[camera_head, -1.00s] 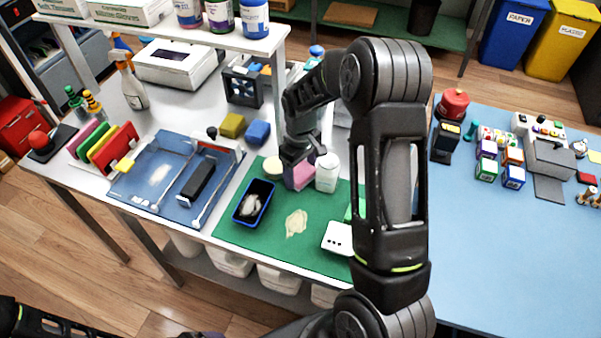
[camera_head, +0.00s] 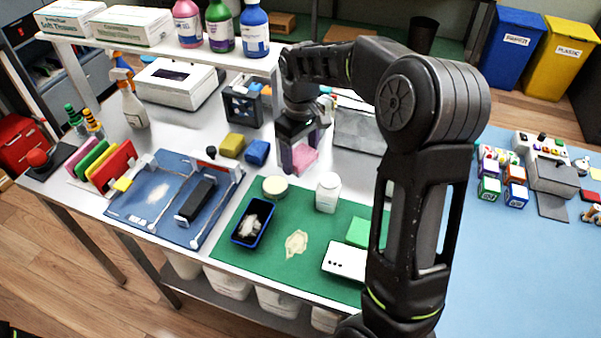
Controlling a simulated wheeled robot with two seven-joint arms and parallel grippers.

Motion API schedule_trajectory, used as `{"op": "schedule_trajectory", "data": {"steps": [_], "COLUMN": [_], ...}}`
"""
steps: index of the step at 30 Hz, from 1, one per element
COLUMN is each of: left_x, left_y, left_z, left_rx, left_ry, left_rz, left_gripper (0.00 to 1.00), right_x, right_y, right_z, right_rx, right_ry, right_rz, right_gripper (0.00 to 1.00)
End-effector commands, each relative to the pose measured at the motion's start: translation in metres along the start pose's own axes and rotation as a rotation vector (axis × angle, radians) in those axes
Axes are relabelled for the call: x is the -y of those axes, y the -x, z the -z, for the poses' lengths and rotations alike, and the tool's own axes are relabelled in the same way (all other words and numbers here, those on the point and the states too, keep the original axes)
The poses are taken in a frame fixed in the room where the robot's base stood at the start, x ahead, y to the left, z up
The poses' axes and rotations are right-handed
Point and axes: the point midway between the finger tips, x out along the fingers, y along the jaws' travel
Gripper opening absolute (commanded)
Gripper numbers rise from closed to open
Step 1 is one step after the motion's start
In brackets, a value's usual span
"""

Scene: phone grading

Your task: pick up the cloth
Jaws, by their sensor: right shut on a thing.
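A pink folded cloth (camera_head: 304,158) is between the fingers of my right gripper (camera_head: 300,150), in the middle of the head view. The gripper points down and is shut on the cloth, with one finger at its left side. The cloth appears held above the table, behind the round tin (camera_head: 275,187) and the white bottle (camera_head: 328,193). The gripper hides part of the cloth. My left gripper is not in view.
The green mat (camera_head: 262,262) holds a blue-black tray (camera_head: 252,222), a white phone (camera_head: 345,262) and a green block (camera_head: 359,232). Yellow (camera_head: 232,146) and blue (camera_head: 257,152) sponges lie left of the gripper. A shelf with bottles (camera_head: 223,27) stands behind.

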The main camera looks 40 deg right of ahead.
Motion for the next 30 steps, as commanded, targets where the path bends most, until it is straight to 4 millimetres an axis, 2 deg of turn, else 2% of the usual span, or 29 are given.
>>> {"op": "schedule_trajectory", "data": {"steps": [3, 9, 28, 29, 30], "left_x": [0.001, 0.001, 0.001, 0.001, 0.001], "left_y": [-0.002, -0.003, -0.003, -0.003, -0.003], "left_z": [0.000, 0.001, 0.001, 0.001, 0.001], "left_rx": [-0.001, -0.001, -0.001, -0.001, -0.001], "left_ry": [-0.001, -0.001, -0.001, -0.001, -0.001], "left_rz": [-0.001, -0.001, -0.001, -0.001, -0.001], "left_gripper": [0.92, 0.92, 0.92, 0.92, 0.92], "right_x": [0.000, 0.000, 0.000, 0.000, 0.000], "right_y": [0.022, 0.042, 0.044, 0.044, 0.044], "right_z": [0.001, 0.000, 0.000, 0.000, 0.000], "right_rx": [-0.003, -0.001, 0.000, 0.000, 0.000], "right_ry": [0.000, 0.001, 0.000, 0.000, 0.000], "right_rz": [-0.001, 0.000, 0.000, 0.000, 0.000], "right_gripper": [0.32, 0.32, 0.32, 0.68, 0.65]}}
